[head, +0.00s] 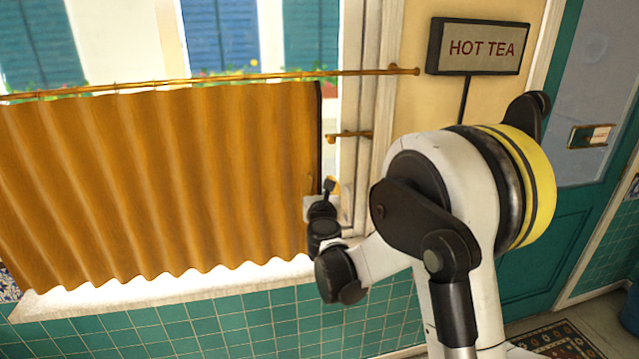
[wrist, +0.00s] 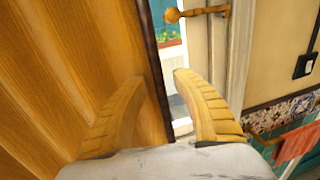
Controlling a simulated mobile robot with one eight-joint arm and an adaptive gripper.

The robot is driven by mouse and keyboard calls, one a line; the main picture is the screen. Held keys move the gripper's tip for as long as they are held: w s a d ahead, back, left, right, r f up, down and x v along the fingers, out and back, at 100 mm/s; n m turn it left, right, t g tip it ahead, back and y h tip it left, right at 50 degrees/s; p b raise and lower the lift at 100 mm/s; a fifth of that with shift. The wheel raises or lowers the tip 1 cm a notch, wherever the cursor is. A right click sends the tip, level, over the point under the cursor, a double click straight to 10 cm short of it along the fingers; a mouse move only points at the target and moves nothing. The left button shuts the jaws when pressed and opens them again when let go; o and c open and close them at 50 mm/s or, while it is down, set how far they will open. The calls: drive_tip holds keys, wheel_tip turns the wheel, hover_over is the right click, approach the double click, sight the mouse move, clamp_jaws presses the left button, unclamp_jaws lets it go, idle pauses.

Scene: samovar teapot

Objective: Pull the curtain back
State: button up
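The orange curtain (head: 160,180) hangs in wavy folds from a brass rod (head: 210,82) and covers the lower part of the window. Its dark right edge (head: 320,140) hangs near the window frame. My gripper (head: 330,186) is at the lower part of that edge, partly hidden behind my wrist. In the wrist view my gripper (wrist: 160,77) is open, with two tan ridged fingers. The curtain (wrist: 70,70) fills the left side there, and its dark edge (wrist: 155,75) runs between the fingers. I cannot tell whether either finger touches it.
A brass holdback (head: 350,135) sticks out from the white window frame (head: 375,110), right of the curtain edge; it also shows in the wrist view (wrist: 195,13). A HOT TEA sign (head: 480,47) is on the wall. Below the curtain are a pale sill (head: 150,290) and teal tiles.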

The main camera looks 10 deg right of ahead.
drive_tip(key=shift+c, duration=0.5)
clamp_jaws()
drive_tip(key=a+b, duration=0.2)
drive_tip(key=a, duration=5.1)
drive_tip(key=shift+a+b, duration=0.15)
drive_tip(key=shift+b, duration=0.25)
drive_tip(key=shift+o, duration=0.5)
unclamp_jaws()
drive_tip(key=shift+s, duration=0.1)
